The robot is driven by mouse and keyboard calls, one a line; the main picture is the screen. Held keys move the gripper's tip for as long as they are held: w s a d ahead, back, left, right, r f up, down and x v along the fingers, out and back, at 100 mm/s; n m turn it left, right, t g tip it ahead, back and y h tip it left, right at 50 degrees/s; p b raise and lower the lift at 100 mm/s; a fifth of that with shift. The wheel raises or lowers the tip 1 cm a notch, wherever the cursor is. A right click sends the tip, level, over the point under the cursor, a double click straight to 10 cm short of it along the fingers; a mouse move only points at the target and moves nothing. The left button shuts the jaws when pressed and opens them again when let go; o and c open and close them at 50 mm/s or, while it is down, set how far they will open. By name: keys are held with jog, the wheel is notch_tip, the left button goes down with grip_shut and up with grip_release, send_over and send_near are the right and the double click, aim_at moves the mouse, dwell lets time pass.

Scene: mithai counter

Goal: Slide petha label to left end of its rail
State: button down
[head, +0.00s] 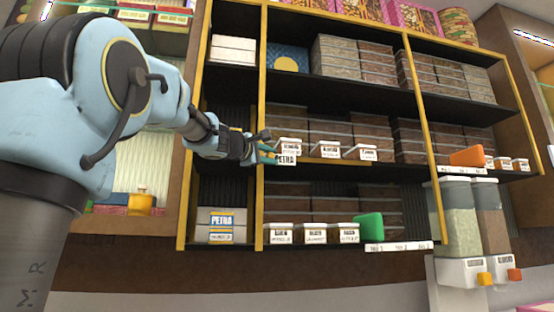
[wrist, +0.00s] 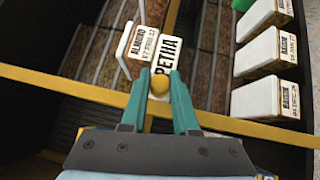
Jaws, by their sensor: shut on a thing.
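The white petha label (head: 287,161) stands at the front of the middle shelf, just right of the yellow upright at the left of the wide bay. In the wrist view the petha label (wrist: 165,56) appears turned, just beyond the fingertips. My gripper (head: 268,152) reaches in from the left, with its teal fingers across that upright. In the wrist view the fingers (wrist: 160,88) are closed around a small yellow rounded piece at the label's near edge.
An Alakdo-like white label (wrist: 146,46) sits close beside the petha label. Other white labels (head: 329,150) stand to the right along the shelf. An orange block (head: 467,156) and a green block (head: 369,227) sit farther right. Petha boxes (head: 221,226) stand in the lower left bay.

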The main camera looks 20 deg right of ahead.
jog(key=c, duration=0.7)
grip_release()
jog(key=shift+o, duration=0.2)
jog(key=b+v, duration=0.3)
jog(key=v, duration=0.7)
jog(key=shift+s+a+b, duration=0.2)
jog(key=shift+a+b, duration=0.1)
jog(key=shift+b, duration=0.05)
